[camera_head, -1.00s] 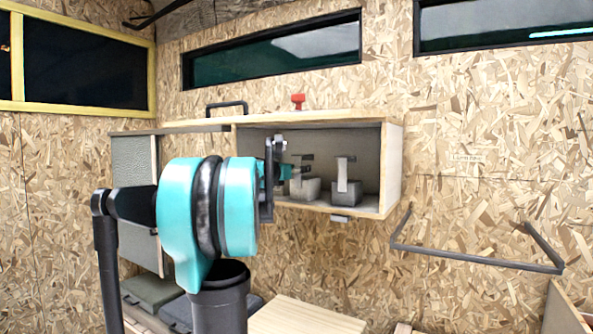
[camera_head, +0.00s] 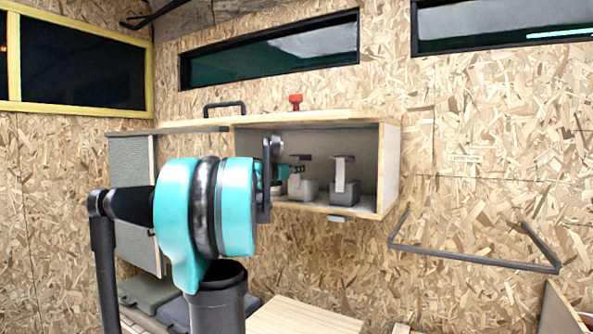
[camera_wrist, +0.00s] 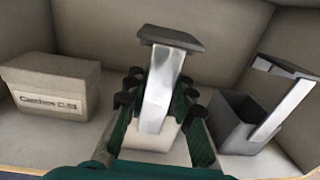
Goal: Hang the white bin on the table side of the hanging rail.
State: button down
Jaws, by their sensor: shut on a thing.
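The white bin (camera_head: 304,190) stands in the open wall cabinet, with a flat metal strap rising to a dark hook plate on top. In the wrist view the white bin (camera_wrist: 150,138) is upright in the middle. My gripper (camera_wrist: 160,88) is shut on the bin's strap, with green fingers on both sides of it. In the head view my gripper (camera_head: 293,172) reaches into the cabinet from the left, and its wrist hides part of the cabinet's left side. The hanging rail (camera_head: 475,260), a dark U-shaped bar, is on the wall right of the cabinet.
A dark grey bin (camera_wrist: 238,120) with a similar strap stands close on the right. A labelled box (camera_wrist: 50,88) is at the left inside the cabinet (camera_head: 391,165). The cabinet walls and top enclose my gripper. A wooden surface (camera_head: 300,316) lies below.

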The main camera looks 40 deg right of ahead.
jog(key=shift+r, duration=0.15)
jog(key=shift+r, duration=1.1)
jog(key=v, duration=1.6)
dwell(0.3)
jog(key=shift+a, duration=0.1)
dwell(0.4)
